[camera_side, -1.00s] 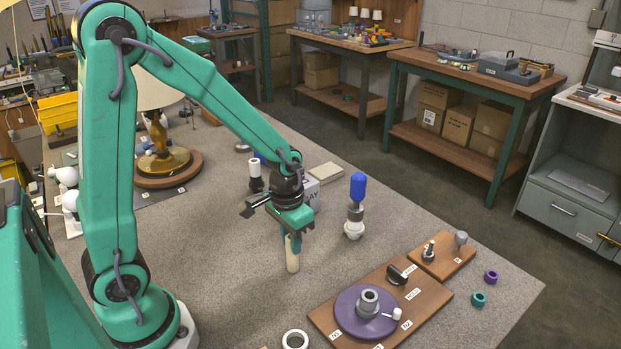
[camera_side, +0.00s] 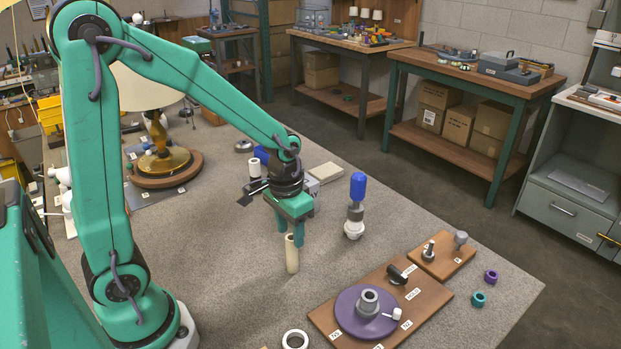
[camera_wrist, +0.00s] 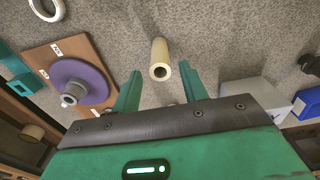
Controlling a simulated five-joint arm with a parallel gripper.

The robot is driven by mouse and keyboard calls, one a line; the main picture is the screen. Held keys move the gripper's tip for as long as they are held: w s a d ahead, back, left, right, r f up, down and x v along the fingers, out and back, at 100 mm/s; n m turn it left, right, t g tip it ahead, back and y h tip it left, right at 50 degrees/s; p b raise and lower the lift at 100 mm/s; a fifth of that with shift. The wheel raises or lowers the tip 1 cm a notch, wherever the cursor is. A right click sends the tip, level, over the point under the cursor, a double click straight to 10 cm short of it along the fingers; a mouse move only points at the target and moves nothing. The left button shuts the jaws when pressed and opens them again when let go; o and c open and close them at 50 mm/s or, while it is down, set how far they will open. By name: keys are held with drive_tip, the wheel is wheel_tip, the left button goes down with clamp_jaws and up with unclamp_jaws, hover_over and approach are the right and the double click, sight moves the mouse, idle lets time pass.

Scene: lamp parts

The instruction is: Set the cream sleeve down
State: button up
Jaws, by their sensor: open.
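The cream sleeve (camera_side: 292,254) stands upright on the grey mat (camera_side: 235,270) in the side view. It also shows in the wrist view (camera_wrist: 160,57), with its hollow end facing the camera. My gripper (camera_side: 290,242) is open above it, its green fingers spread and apart from the sleeve. In the wrist view the two fingers (camera_wrist: 158,78) flank the space in front of the sleeve with a gap on each side.
A wooden board (camera_side: 432,290) with a purple disc (camera_side: 350,318) lies to the right. A blue-topped part (camera_side: 357,190) stands behind it. A white ring (camera_side: 295,339) lies at the front. A lamp (camera_side: 160,150) stands at the left back. Open mat surrounds the sleeve.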

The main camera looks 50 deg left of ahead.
wheel_tip(320, 180, up, 9)
drive_tip(key=shift+s, duration=0.2)
drive_tip(key=shift+r, duration=0.15)
idle(0.7)
drive_tip(key=s+d+r+t, duration=0.1)
drive_tip(key=s+r+t, duration=0.4)
drive_tip(key=s, duration=0.5)
drive_tip(key=shift+r, duration=0.4)
drive_tip(key=shift+o, duration=0.5)
drive_tip(key=shift+w, duration=0.15)
